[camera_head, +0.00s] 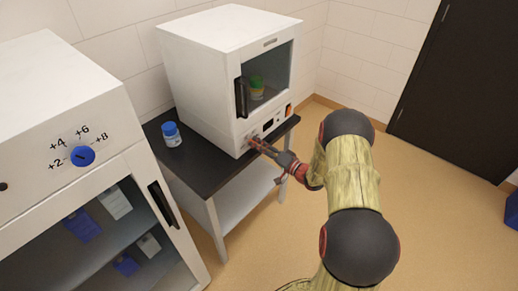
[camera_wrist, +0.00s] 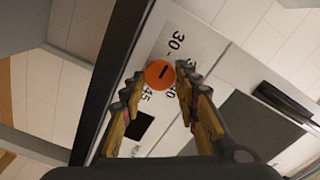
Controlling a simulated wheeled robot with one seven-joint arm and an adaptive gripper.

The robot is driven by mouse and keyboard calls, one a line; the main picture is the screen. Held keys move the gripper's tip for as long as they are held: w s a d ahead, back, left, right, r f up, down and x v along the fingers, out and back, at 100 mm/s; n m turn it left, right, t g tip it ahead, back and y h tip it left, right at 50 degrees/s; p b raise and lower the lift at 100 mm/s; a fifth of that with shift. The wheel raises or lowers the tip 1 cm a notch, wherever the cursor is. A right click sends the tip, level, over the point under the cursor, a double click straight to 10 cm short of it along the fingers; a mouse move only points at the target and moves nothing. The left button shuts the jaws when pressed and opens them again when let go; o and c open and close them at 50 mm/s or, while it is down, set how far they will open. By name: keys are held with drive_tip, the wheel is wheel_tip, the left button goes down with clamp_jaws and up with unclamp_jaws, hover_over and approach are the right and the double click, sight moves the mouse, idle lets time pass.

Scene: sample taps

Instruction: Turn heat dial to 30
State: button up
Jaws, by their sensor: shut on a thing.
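The heat dial (camera_wrist: 158,74) is a round orange knob with a short dark line on its face, on the front of a white cabinet. The number 30 is printed beside it, above and to the right in the wrist view. Other numbers beside the dial are tilted and partly covered by my fingers. My gripper (camera_wrist: 159,78) is shut on the dial, one finger on each side. In the head view my gripper (camera_head: 255,143) reaches the lower left of the cabinet front (camera_head: 240,130) and hides the dial.
The cabinet stands on a dark table (camera_head: 205,172) beside a blue-lidded jar (camera_head: 172,134). A green-and-yellow container (camera_head: 257,87) shows behind the cabinet's glass. An orange switch (camera_head: 289,110) is at its lower right. A larger white cabinet with a blue dial (camera_head: 82,156) stands at left.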

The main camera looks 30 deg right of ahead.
drive_tip(key=shift+a+f, duration=0.1)
drive_tip(key=shift+f, duration=0.05)
drive_tip(key=o, duration=1.1)
drive_tip(key=v, duration=1.2)
